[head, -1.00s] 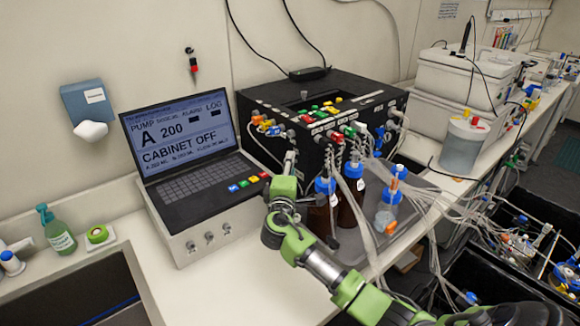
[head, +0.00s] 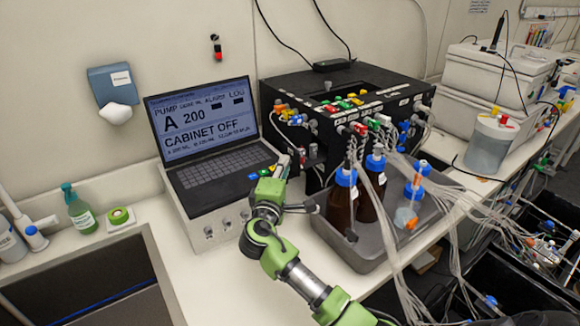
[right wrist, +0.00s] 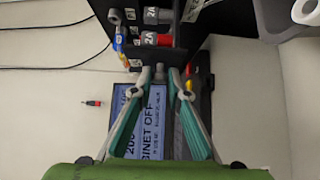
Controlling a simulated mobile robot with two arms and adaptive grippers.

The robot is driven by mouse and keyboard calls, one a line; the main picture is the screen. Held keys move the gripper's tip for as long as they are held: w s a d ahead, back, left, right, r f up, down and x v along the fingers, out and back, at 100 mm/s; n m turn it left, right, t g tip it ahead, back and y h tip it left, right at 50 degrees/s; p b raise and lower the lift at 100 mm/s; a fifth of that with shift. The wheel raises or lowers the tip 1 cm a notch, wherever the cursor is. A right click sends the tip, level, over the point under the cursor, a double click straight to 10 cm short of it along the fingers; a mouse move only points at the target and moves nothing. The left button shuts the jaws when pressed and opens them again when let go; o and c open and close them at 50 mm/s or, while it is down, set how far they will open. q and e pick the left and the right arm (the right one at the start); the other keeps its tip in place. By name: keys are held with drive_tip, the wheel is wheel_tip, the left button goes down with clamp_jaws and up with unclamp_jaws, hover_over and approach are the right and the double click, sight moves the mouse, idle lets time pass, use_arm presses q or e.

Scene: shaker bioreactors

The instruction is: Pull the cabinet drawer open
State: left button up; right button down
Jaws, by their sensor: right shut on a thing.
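The black cabinet (head: 385,108) stands on the bench in the head view, with rows of coloured connectors along its front. I cannot make out a separate drawer front or a gap around one. My right gripper (head: 284,166) is in front of the cabinet's lower left front, over the laptop's right edge. In the right wrist view its fingertips (right wrist: 160,74) are close together on a small grey knob-like piece by the cabinet's dark edge (right wrist: 150,45). The fingers hide much of this piece, and I cannot tell whether it is a drawer handle. My left gripper is not in view.
An open laptop (head: 206,118) reading "CABINET OFF" sits on a white box left of the cabinet. Brown bottles (head: 342,205) with blue caps stand in a grey tray (head: 340,246) right of my arm. Loose tubing (head: 440,210) hangs over the bench edge.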

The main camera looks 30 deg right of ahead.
drive_tip(key=c, duration=2)
unclamp_jaws()
drive_tip(key=shift+o, duration=0.2)
drive_tip(key=v, duration=1.2)
